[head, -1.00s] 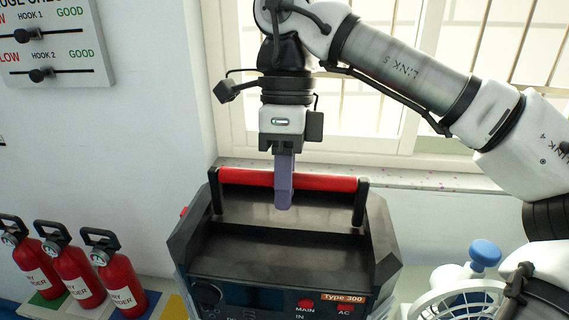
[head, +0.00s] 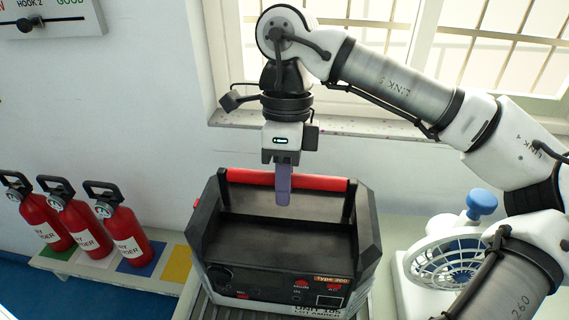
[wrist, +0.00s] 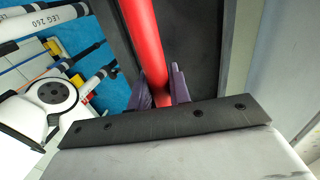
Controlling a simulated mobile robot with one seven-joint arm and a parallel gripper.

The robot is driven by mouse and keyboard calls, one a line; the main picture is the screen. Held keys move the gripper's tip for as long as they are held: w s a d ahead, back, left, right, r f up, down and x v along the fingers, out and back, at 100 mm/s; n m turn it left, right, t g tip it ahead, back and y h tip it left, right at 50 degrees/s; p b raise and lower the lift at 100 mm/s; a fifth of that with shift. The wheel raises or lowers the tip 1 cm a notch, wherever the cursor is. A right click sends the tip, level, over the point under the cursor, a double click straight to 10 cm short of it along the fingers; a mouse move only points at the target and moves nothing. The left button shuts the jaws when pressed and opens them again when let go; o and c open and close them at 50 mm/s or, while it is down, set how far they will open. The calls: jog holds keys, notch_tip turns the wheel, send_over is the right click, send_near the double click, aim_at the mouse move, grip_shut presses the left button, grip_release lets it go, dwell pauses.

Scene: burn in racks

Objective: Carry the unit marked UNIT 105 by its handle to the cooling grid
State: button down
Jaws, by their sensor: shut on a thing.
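The unit (head: 290,232) is a dark open-topped box with a red crossbar handle, a front panel marked Type 300 and a label at the lower picture edge that seems to read UNIT 105. My gripper (head: 283,198) is above it, its purple fingers shut around the handle (head: 322,183) near the middle. In the wrist view the fingers (wrist: 163,92) sit on both sides of the red handle (wrist: 147,40). The unit looks level. Its underside is hidden, so I cannot tell whether it touches the surface below. The cooling grid is not clearly identifiable.
Several red extinguishers (head: 88,232) stand on a ledge with coloured squares at left. A white fan (head: 450,250) with a blue knob is close at right. The window sill (head: 400,130) and wall are behind. A grey slatted surface (head: 200,308) shows below the unit.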

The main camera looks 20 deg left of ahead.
dwell(0.3)
jog(key=c, duration=1.7)
grip_release()
jog(key=shift+f, duration=0.15)
jog(key=o, duration=0.4)
jog(key=shift+s, duration=0.1)
jog(key=v, duration=1.2)
